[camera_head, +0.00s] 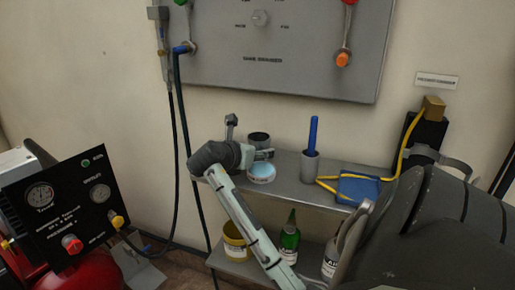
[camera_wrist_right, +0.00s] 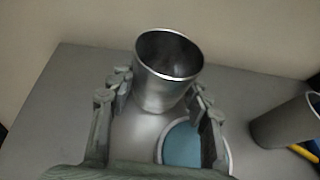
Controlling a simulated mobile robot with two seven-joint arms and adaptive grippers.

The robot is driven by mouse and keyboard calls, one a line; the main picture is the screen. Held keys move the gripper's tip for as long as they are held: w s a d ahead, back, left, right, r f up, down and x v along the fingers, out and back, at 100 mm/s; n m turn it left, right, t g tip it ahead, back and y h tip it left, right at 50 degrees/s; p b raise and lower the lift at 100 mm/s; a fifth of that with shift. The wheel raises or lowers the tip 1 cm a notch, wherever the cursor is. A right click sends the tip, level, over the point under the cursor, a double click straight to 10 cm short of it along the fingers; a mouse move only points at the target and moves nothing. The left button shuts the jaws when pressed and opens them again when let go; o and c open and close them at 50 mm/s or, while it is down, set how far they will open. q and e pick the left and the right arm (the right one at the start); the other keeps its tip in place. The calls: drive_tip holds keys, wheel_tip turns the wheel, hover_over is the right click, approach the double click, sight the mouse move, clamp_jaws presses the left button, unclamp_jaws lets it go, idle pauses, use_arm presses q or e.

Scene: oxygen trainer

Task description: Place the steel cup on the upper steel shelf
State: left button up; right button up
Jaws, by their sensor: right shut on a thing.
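The steel cup (camera_head: 259,137) is a plain grey open cylinder, upright near the left end of the upper steel shelf (camera_head: 296,183). My right gripper (camera_head: 262,153) is shut on it, and in the head view the gripper hides the cup's lower part. In the right wrist view the cup (camera_wrist_right: 168,75) is between the two fingers of my right gripper (camera_wrist_right: 160,92), with the shelf surface (camera_wrist_right: 70,95) below and around. I cannot tell whether its base touches the shelf. My left gripper is not in view.
A round white tin with a blue top (camera_head: 261,173) is close beside the cup. The lower shelf holds a yellow can (camera_head: 235,243) and a green bottle (camera_head: 289,242).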

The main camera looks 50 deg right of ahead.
drive_tip(key=shift+f, duration=0.15)
drive_tip(key=o, duration=1.2)
drive_tip(key=shift+a+r, duration=0.2)
drive_tip(key=shift+r, duration=0.1)
drive_tip(key=v, duration=1.1)
drive_tip(key=shift+a, duration=0.3)
